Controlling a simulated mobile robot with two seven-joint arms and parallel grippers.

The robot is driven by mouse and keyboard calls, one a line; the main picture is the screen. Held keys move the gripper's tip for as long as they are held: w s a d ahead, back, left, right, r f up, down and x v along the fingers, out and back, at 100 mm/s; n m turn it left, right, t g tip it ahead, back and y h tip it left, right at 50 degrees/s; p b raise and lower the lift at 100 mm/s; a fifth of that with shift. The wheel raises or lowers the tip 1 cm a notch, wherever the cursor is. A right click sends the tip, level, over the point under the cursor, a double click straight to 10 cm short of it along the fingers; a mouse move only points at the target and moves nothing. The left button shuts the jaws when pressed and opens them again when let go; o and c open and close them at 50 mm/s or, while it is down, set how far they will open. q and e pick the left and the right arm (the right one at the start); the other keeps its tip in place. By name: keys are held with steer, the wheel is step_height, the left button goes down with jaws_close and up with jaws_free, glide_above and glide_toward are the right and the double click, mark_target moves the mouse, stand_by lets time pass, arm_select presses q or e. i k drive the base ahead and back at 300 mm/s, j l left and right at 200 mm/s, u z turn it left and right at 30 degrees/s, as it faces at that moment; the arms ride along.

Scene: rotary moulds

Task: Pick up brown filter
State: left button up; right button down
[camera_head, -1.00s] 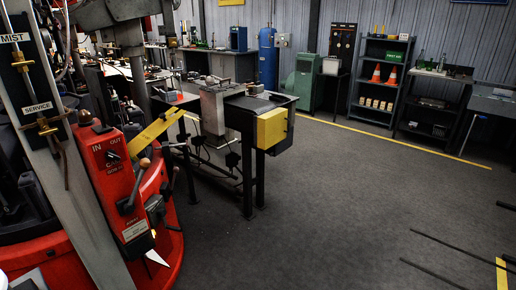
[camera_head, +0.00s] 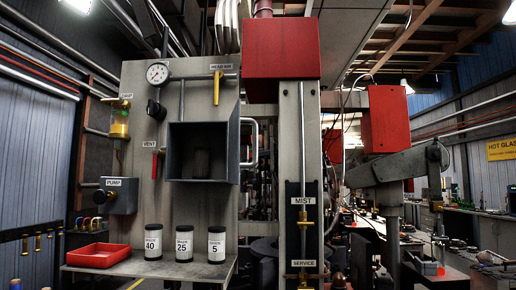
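No filter that I can clearly call brown shows in the camera_head view. A dark grey open-fronted box (camera_head: 235,150) is fixed to the grey panel, and a dim upright cylinder (camera_head: 201,163) stands in its shadow; its colour is hard to tell. Three black-and-white canisters stand in a row on the shelf below: GRADE 40 (camera_head: 153,242), GRADE 25 (camera_head: 184,243) and GRADE 5 (camera_head: 217,245). A small amber bowl (camera_head: 119,124) hangs at the panel's left edge. Neither of my grippers is in view.
A red tray (camera_head: 98,256) sits on the shelf (camera_head: 170,270), left of the canisters. The panel (camera_head: 140,190) carries a gauge (camera_head: 158,74), a VENT valve with a red handle (camera_head: 155,163) and a PUMP box (camera_head: 119,196). A MIST/SERVICE column (camera_head: 302,150) stands to the right.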

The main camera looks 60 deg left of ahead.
mark_target(201, 154)
steer(key=i+u, duration=0.6)
steer(key=i, duration=0.25)
steer(key=u, duration=1.75)
steer(key=i+j+u, duration=0.1)
steer(key=u, duration=0.3)
steer(key=j, duration=0.1)
steer(key=k+j, duration=0.1)
steer(key=j, duration=0.3)
steer(key=k+j+z, duration=0.15)
steer(key=j, duration=0.65)
steer(key=k+j+z, duration=0.15)
steer(key=j, duration=0.25)
